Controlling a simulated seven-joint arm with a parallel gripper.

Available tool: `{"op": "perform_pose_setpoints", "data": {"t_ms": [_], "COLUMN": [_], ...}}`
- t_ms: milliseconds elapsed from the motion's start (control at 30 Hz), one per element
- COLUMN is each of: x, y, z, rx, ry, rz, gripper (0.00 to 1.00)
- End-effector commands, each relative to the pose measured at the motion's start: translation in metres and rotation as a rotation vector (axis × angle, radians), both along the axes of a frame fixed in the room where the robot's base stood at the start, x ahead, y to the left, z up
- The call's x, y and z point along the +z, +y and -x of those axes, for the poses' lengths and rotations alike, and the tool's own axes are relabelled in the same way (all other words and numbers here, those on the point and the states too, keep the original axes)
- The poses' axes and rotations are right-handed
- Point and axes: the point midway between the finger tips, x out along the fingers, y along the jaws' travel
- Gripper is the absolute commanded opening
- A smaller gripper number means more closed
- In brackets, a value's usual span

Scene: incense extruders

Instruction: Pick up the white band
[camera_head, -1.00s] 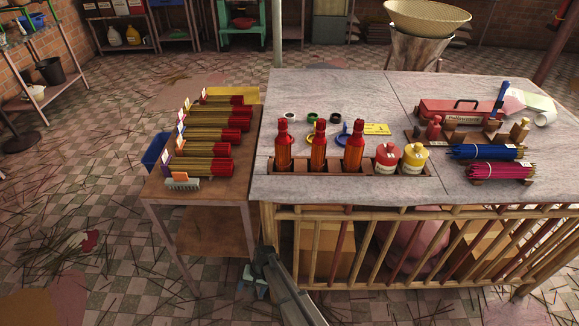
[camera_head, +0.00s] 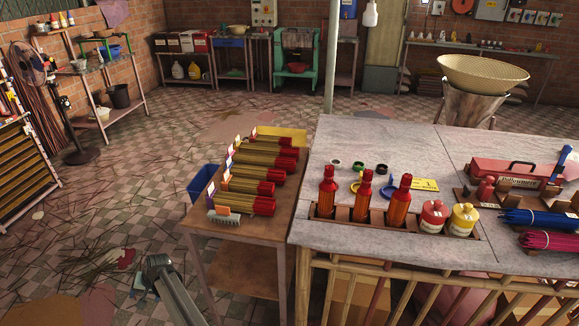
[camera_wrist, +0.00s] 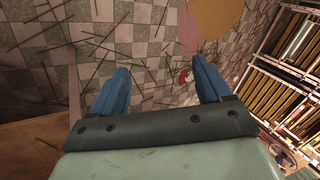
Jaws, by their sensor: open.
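A small white band (camera_head: 337,162) lies on the grey tabletop, at the left of a row behind the red bottles. A yellow band (camera_head: 355,188) and a blue band (camera_head: 388,192) lie nearer, partly hidden by the bottles. My gripper (camera_wrist: 160,82) is open in the wrist view, its two blue fingers apart with nothing between them and the tiled floor beyond. In the head view my arm is at the lower left, left of the small side table and well away from the bands.
The grey table (camera_head: 325,240) holds red bottles (camera_head: 327,193) in a wooden rack, a red jar (camera_head: 433,215), a yellow jar (camera_head: 463,219) and a red toolbox (camera_head: 508,172). Incense bundles (camera_head: 255,182) fill the wooden side table (camera_head: 245,275). A shelf (camera_wrist: 297,50) shows at right in the wrist view.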

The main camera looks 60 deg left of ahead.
Motion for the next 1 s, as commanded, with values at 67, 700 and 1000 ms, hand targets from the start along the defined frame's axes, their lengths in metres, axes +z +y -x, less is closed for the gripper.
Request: {"op": "perform_pose_setpoints", "data": {"t_ms": [67, 700, 1000], "x": [0.038, 0.345, 0.424], "y": [0.022, 0.126, 0.141], "z": [-0.007, -0.132, -0.236], "rx": [0.008, -0.005, -0.236], "ry": [-0.038, -0.405, -0.402], "rz": [-0.074, -0.589, -0.563], "gripper": [0.78, 0.78, 0.78]}}
